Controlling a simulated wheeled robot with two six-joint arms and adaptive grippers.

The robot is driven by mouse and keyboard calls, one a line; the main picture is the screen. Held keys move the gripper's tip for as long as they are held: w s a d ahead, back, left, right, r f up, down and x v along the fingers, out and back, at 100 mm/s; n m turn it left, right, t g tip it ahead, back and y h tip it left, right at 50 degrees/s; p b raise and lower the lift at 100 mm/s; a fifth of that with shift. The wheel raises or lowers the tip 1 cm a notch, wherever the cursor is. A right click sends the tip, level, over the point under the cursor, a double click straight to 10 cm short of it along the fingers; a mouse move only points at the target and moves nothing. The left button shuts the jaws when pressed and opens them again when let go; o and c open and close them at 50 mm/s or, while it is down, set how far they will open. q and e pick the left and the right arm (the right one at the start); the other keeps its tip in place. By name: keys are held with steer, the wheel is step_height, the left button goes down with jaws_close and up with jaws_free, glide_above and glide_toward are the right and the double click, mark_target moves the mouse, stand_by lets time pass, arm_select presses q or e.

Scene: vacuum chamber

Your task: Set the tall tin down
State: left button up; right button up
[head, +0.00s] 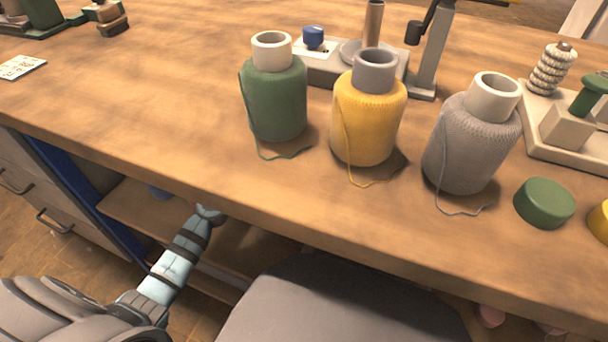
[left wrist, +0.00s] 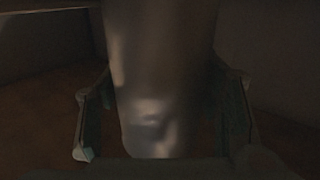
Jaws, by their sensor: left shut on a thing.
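In the left wrist view a tall, smooth, dark metallic cylinder, the tall tin (left wrist: 160,50), stands between the two fingers of my left gripper (left wrist: 163,100). The gripper is shut on it. The tin's far end runs out of the top of the picture, and the view is dark. In the head view my left arm reaches from the lower left in under the front edge of the bench. The tabletop hides the gripper and tin there. My right gripper is in neither view.
The wooden bench top (head: 180,120) overhangs an open lower shelf (head: 130,212) beside drawers (head: 30,200). On top stand green (head: 275,100), yellow (head: 367,120) and grey (head: 470,150) yarn-covered bottles and a green disc (head: 544,203). A grey seat (head: 340,300) is in front.

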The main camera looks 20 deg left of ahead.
arm_select(q)
steer(key=o, duration=1.5)
steer(key=shift+c, duration=0.2)
steer(key=shift+r, duration=0.1)
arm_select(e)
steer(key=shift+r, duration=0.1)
arm_select(q)
steer(key=v, duration=1.2)
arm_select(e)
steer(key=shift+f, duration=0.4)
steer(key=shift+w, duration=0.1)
